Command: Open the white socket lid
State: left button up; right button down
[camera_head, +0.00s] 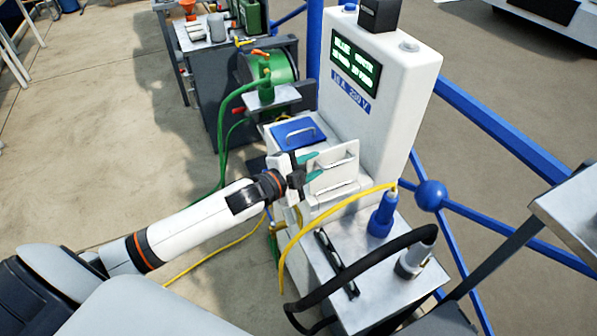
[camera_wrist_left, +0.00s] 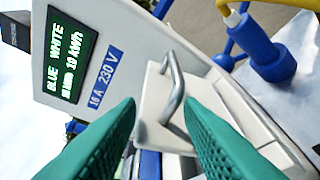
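The white socket lid (camera_head: 347,177) is on the front of the white pedestal, next to the blue lid (camera_head: 291,133). It has a metal bar handle (camera_head: 337,163); in the left wrist view this handle (camera_wrist_left: 176,88) shows large. My left gripper (camera_head: 311,166) is at the left edge of the white lid, close to the handle. In the wrist view its two teal fingers (camera_wrist_left: 160,102) are apart, with the handle showing between and beyond their tips. Contact cannot be made out. My right gripper is not in view.
The pedestal (camera_head: 385,80) rises behind the lids, with a lit display (camera_head: 356,62) reading blue and white. A blue plug (camera_head: 382,214) with a yellow cable and a thick black hose (camera_head: 365,262) are close on the right. A green hose reel (camera_head: 283,68) stands behind.

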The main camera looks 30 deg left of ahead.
pick_arm(q)
jog(key=v, duration=0.5)
jog(key=shift+r, duration=0.15)
jog(key=s+a+f+n+g+y, duration=0.2)
jog(key=a+f+n, duration=0.1)
jog(key=f, duration=0.7)
jog(key=s+a+f+n+g+y, duration=0.1)
jog(key=s+a+f+n, duration=0.15)
jog(key=f, duration=0.85)
jog(key=s+a+f+n+g+y, duration=0.2)
jog(key=s+a+f, duration=0.1)
jog(key=f, duration=0.7)
jog(key=s+d+f+n+g, duration=0.3)
jog(key=s+f+n+g, duration=0.15)
jog(key=s+f, duration=1.25)
jog(key=s+d+f+g, duration=0.2)
jog(key=s+d+f, duration=0.1)
jog(key=s, duration=0.5)
jog(key=s+d+f+n+g, duration=0.1)
jog(key=s+d+f+g, duration=0.1)
jog(key=s, duration=0.7)
jog(key=shift+s+d+f, duration=0.25)
jog(key=shift+d+f, duration=0.25)
jog(key=shift+d, duration=0.2)
